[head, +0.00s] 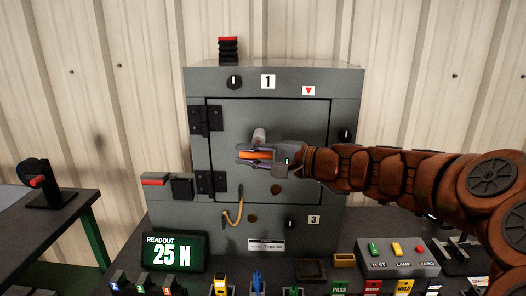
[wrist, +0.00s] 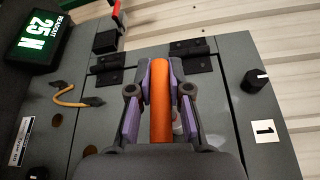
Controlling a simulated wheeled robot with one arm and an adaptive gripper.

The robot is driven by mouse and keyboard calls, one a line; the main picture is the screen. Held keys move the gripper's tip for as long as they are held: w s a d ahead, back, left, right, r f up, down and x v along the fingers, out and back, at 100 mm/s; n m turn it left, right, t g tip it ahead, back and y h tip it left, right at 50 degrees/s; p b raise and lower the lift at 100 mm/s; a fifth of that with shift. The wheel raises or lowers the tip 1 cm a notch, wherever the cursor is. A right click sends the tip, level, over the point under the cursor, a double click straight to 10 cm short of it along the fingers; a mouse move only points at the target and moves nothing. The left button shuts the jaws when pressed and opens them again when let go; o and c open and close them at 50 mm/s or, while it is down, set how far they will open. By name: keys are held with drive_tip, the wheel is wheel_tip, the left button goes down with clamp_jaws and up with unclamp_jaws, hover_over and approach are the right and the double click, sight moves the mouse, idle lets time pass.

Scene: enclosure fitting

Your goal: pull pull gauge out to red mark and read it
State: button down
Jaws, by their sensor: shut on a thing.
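My gripper (head: 256,155) is in front of the grey enclosure door (head: 300,120), closed around an orange bar (head: 257,155), which I take for the pull gauge's handle. In the wrist view the orange bar (wrist: 160,110) runs between the purple-padded fingers of my gripper (wrist: 161,82). A pale grey cylinder (head: 259,135) shows just above the fingers in the head view. A red triangle label (head: 309,91) is at the enclosure's top. I cannot make out a red mark on the gauge.
The enclosure has black hinges (head: 208,120) at left and knobs (head: 234,82). A yellow cable (head: 231,217) loops below the door. A button box (head: 398,256) and several coloured small items line the bench front. A side table (head: 60,225) stands at left.

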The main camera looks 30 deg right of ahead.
drive_tip(key=shift+s+a+f, duration=0.25)
drive_tip(key=shift+a, duration=0.05)
drive_tip(key=c, duration=1.3)
unclamp_jaws()
drive_tip(key=shift+s+a, duration=0.1)
drive_tip(key=shift+o, duration=1)
drive_tip(key=shift+r, duration=0.1)
drive_tip(key=shift+s+d+r, duration=0.15)
drive_tip(key=shift+s+d, duration=0.1)
drive_tip(key=shift+d, duration=0.2)
drive_tip(key=f+v, duration=0.1)
drive_tip(key=v, duration=1)
drive_tip(key=shift+r, duration=0.4)
